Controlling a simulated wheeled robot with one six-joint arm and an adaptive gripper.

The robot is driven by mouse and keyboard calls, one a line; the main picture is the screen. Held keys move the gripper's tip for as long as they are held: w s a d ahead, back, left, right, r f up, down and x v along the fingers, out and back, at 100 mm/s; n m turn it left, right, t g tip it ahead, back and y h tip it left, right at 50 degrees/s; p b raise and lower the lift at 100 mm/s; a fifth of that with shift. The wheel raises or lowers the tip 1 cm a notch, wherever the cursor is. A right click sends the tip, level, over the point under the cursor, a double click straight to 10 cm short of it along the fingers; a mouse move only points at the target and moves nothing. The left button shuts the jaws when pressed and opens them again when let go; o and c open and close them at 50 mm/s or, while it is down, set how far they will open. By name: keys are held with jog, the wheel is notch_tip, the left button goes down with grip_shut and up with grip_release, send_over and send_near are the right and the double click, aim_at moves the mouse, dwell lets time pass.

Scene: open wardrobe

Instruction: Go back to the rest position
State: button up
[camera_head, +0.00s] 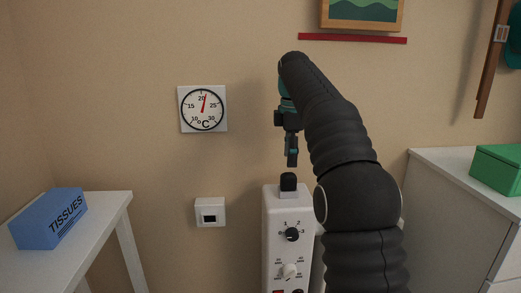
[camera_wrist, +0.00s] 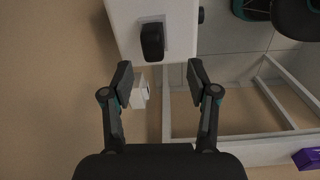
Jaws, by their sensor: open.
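My gripper (camera_head: 291,158) points down and hangs above a white heater-like unit (camera_head: 272,235) with dials on its front. In the wrist view my gripper (camera_wrist: 160,80) has its two fingers apart with nothing between them. A black knob (camera_head: 288,181) stands on a grey plate on top of the unit. In the wrist view the knob (camera_wrist: 152,42) lies ahead of the fingertips, and a gap shows between it and the fingers. My dark arm hides part of the unit's right side.
A white table (camera_head: 113,205) with a blue tissue box (camera_head: 48,218) stands at left. A white cabinet (camera_head: 440,190) with a green box (camera_head: 498,169) stands at right. A thermometer (camera_head: 203,108) and white wall box (camera_head: 210,212) are on the wall. A red strip (camera_head: 352,39) runs under a picture.

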jog(key=s+m+t, duration=0.3)
jog(key=s+m, duration=0.6)
jog(key=s, duration=0.9)
jog(key=s+f+m+t, duration=0.2)
jog(key=s+f+m, duration=0.6)
jog(key=s+f, duration=0.7)
jog(key=s, duration=0.3)
jog(key=shift+d+f, duration=0.3)
jog(key=shift+d, duration=0.1)
